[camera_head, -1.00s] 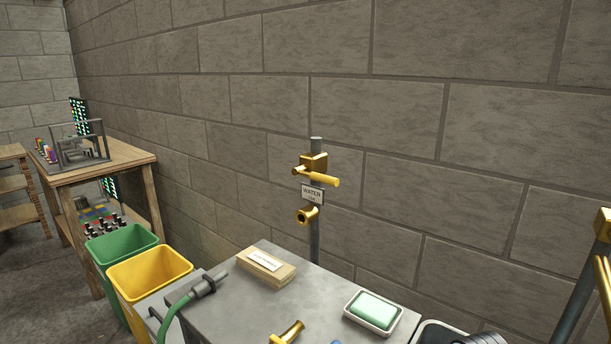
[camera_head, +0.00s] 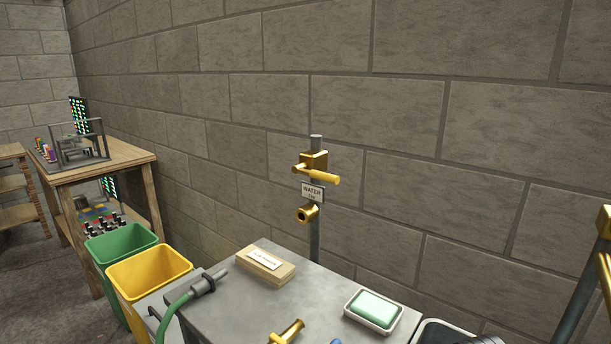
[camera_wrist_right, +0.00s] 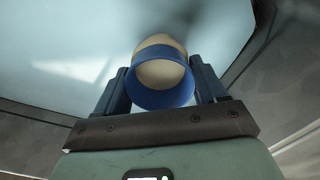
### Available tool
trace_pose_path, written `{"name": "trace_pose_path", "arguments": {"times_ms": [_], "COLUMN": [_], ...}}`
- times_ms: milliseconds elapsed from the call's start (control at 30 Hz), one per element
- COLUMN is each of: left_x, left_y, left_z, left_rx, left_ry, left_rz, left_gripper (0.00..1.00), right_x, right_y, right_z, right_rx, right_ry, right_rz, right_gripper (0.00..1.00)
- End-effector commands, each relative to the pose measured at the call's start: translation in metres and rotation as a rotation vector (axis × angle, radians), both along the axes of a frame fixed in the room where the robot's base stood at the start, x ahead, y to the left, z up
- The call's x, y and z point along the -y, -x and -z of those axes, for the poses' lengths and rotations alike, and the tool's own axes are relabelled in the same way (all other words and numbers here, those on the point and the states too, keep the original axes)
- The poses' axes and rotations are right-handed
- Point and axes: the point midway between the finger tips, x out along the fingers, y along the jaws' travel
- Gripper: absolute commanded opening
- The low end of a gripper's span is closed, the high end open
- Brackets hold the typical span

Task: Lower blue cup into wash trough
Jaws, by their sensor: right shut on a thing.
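In the right wrist view my right gripper (camera_wrist_right: 160,72) is shut on the blue cup (camera_wrist_right: 160,98). The cup has a blue rim and a cream inside, and its open mouth faces the camera between the two dark blue fingers. A smooth pale blue surface (camera_wrist_right: 70,60) with a dark border lies beyond the cup; I cannot tell whether it is the wash trough or how far below the cup it is. In the head view a rounded, rimmed container (camera_head: 428,326) is cut off at the bottom edge and may be the trough. My left gripper is not in view.
A brass water tap (camera_head: 316,173) stands behind. Yellow (camera_head: 150,275) and green bins (camera_head: 122,243) stand at left. Brass fittings (camera_head: 605,225) show at far right.

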Motion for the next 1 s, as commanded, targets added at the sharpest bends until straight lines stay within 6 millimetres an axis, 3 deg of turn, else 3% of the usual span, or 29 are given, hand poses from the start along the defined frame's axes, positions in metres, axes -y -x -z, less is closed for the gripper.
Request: {"name": "trace_pose_path", "arguments": {"times_ms": [1000], "left_x": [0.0], "left_y": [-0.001], "left_z": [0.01], "left_rx": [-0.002], "left_ry": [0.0], "left_rz": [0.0], "left_gripper": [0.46], "right_x": [0.0], "right_y": [0.0], "right_z": [0.016], "right_rx": [0.0], "right_ry": [0.0], "right_rz": [0.001], "right_gripper": [0.42]}}
